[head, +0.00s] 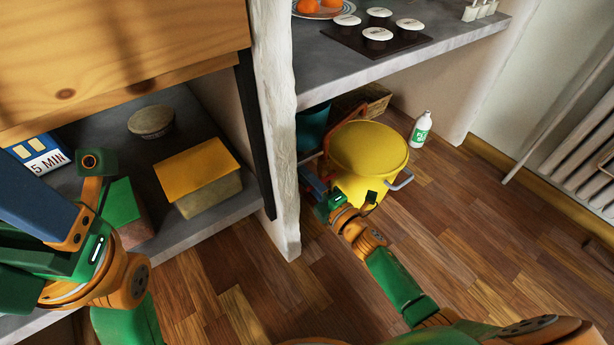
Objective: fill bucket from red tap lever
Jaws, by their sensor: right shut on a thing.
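A yellow bucket-like container (368,150) with grey side handles stands on the wooden floor below the counter. My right gripper (350,200) is at its near side, low and to the left of its front. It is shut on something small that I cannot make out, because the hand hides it. Small red and blue parts (312,181) show just left of that gripper; I cannot tell whether one is the red tap lever. A teal vessel (312,125) is partly hidden behind a reddish curved piece. My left gripper (92,195) is over the left shelf; its finger opening is unclear.
A white bottle (421,130) stands right of the yellow container. A white pillar (277,130) divides it from the left shelf, which holds a yellow-topped box (200,180) and a round tin (151,121). A hob (378,32) is on the grey counter. The floor at right is clear.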

